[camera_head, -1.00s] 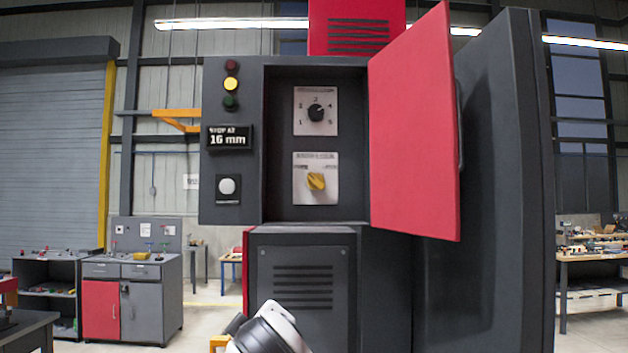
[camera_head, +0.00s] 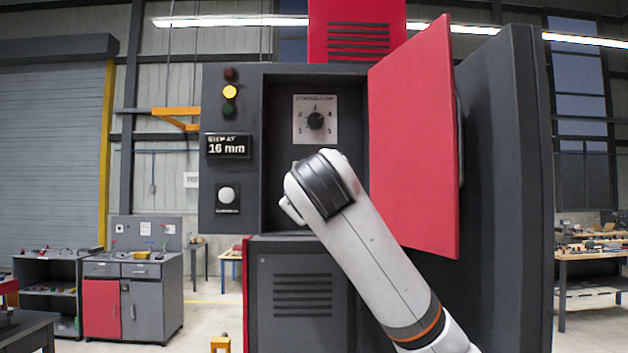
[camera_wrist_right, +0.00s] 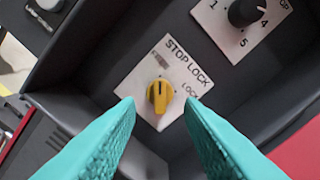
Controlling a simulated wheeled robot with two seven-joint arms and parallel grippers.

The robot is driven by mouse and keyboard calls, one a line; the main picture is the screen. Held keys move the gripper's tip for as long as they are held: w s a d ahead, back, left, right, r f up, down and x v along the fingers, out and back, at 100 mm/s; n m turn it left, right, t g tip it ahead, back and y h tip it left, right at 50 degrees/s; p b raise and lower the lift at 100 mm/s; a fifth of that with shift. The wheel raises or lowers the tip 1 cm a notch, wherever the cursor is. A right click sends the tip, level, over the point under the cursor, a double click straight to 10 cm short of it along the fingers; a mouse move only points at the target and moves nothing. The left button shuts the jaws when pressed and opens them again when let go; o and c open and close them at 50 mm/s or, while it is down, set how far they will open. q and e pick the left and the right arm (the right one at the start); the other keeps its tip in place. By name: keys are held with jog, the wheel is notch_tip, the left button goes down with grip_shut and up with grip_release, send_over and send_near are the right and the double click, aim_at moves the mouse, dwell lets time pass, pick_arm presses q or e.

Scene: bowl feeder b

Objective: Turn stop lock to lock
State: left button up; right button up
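The stop lock is a yellow knob (camera_wrist_right: 158,97) on a white plate (camera_wrist_right: 135,86) with the words STOP LOCK and LOCK, seen in the right wrist view. My right gripper (camera_wrist_right: 158,108) is open, with its two teal fingers on either side of the view below the knob. The fingers look apart from the knob, with nothing between them. In the head view my right arm (camera_head: 370,260) reaches up in front of the cabinet recess and hides the yellow knob and most of its plate. My left gripper is not in view.
A black numbered dial (camera_head: 315,121) sits above in the same recess. The red door (camera_head: 412,140) stands open at the right. Left of the recess are lamps, a display (camera_head: 228,146) reading 16 mm and a white button (camera_head: 227,195). The recess walls surround the plate.

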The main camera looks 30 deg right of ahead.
jog(key=p+x, duration=0.1)
jog(key=x, duration=0.3)
jog(key=shift+r, duration=0.1)
jog(key=shift+w+d+p, duration=0.25)
jog(key=shift+w+p, duration=0.05)
jog(key=shift+w, duration=0.25)
grip_shut()
